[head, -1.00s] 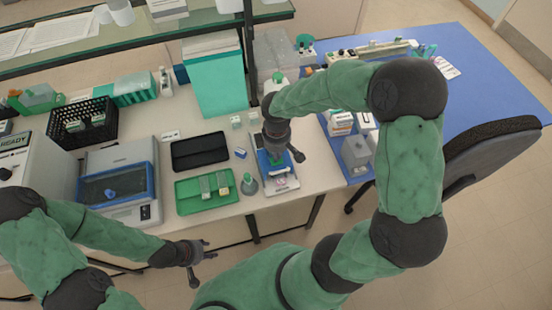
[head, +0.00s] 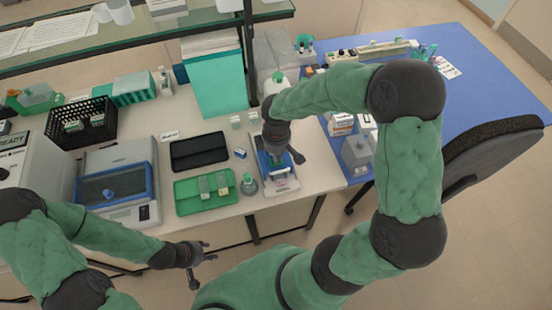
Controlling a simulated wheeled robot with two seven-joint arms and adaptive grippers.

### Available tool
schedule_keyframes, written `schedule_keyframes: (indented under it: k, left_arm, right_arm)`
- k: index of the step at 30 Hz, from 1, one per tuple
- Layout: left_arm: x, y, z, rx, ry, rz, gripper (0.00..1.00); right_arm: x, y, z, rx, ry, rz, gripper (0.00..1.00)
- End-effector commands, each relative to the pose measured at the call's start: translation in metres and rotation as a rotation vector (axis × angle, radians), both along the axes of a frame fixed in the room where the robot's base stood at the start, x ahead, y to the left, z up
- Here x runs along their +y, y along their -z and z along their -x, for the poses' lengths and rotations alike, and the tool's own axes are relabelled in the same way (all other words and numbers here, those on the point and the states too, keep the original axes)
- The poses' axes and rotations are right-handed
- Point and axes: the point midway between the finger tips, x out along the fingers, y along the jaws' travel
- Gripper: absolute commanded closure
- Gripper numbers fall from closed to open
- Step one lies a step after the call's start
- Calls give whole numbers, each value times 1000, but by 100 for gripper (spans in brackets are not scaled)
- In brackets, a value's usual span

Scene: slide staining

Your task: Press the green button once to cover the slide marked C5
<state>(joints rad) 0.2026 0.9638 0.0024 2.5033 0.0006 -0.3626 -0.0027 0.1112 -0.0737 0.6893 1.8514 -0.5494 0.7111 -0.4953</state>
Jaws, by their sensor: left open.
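A white and blue device (head: 283,188) stands at the right end of the bench, partly hidden under my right gripper (head: 285,152). That gripper points down over the device; its fingertips are dark and blurred, and I cannot tell whether they touch it. No green button can be made out on the device. A green tray (head: 184,199) left of it holds small slide-like pieces (head: 205,186); their marks are too small to read, so I cannot pick out C5. My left gripper (head: 206,257) is open and empty, in front of the bench edge.
A small flask (head: 249,185) stands between the tray and the device. A dark case (head: 199,151) lies behind the tray. A blue-lidded machine (head: 117,186) stands to the left. A bottle with a green cap (head: 279,79) stands behind my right gripper. A blue table (head: 470,95) adjoins at right.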

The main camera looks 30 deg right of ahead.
Motion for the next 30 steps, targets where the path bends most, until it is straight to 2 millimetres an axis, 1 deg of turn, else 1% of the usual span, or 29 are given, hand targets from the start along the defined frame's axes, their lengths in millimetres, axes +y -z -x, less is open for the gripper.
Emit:
schedule_keyframes:
  k: [6,11,30]
  left_arm:
    - [0,3,0,0,0,0,56]
    - [0,0,0,0,0,0,56]
    - [0,-34,0,0,0,0,56]
  right_arm:
    - [0,4,1,1,0,0,100]
    - [0,2,1,2,0,-1,100]
    - [0,-42,0,0,0,0,100]
